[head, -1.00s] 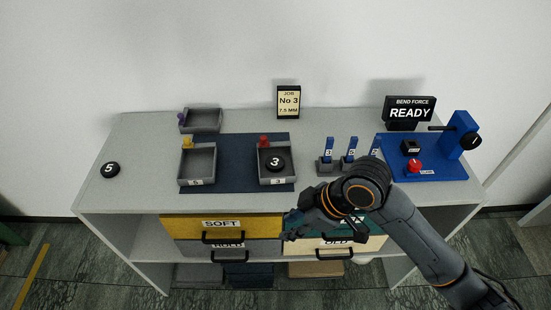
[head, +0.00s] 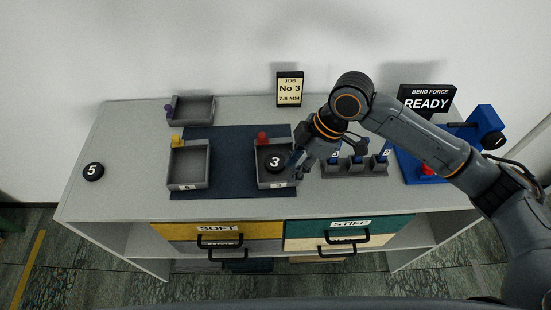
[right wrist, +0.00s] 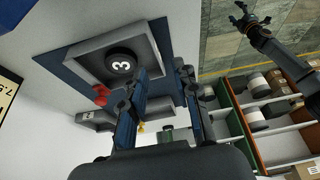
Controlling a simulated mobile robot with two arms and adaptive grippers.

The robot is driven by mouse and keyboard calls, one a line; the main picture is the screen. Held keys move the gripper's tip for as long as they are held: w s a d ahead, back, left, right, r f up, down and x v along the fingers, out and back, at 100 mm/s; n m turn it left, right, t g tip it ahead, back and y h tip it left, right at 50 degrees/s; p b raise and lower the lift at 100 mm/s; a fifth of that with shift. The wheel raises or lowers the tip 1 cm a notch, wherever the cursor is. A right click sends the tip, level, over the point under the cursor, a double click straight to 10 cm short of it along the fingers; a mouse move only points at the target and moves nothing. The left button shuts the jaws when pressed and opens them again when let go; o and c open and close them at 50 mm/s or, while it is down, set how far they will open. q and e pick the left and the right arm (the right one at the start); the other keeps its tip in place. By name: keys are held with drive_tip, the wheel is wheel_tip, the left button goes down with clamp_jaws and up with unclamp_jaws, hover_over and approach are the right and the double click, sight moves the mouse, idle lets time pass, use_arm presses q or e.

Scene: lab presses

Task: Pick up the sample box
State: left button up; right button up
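Three small open grey boxes are on the bench; none is marked as the sample box. The red-tabbed box (head: 262,182) holds a black disc marked 3 (head: 275,161); both also show in the right wrist view, the disc (right wrist: 121,65) inside the box (right wrist: 84,58). The yellow-tabbed box (head: 174,182) and purple-tabbed box (head: 191,121) look empty. My right gripper (head: 299,166) is at the red-tabbed box's right side; its fingers (right wrist: 166,72) are apart with nothing between them. Contact with the wall cannot be told. My left gripper (right wrist: 254,21) shows spread fingers over the floor.
A dark blue mat (head: 228,183) lies under two boxes. Right of my gripper stand a rack with blue pieces (head: 357,169) and a blue press (head: 485,127). A job sign (head: 290,89) stands behind. Drawers are below (head: 217,230). The bench's left side is mostly clear.

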sight(280, 182)
drive_tip(key=x, duration=0.3)
drive_tip(key=shift+w+a+p, duration=0.15)
drive_tip(key=shift+w+p, duration=0.05)
drive_tip(key=shift+p, duration=0.2)
drive_tip(key=x, duration=0.3)
drive_tip(key=shift+w+a+f+p, duration=0.1)
drive_tip(key=shift+a+f+p, duration=0.05)
drive_tip(key=shift+f+p, duration=0.2)
drive_tip(key=shift+f, duration=0.15)
drive_tip(key=c, duration=0.6)
use_arm(q)
drive_tip(key=w+r, duration=0.1)
drive_tip(key=w, duration=0.1)
drive_tip(key=shift+w+d+r, duration=0.1)
drive_tip(key=shift+w+r, duration=0.2)
drive_tip(key=shift+r, duration=0.1)
use_arm(e)
clamp_jaws()
use_arm(q)
drive_tip(key=shift+w, duration=0.1)
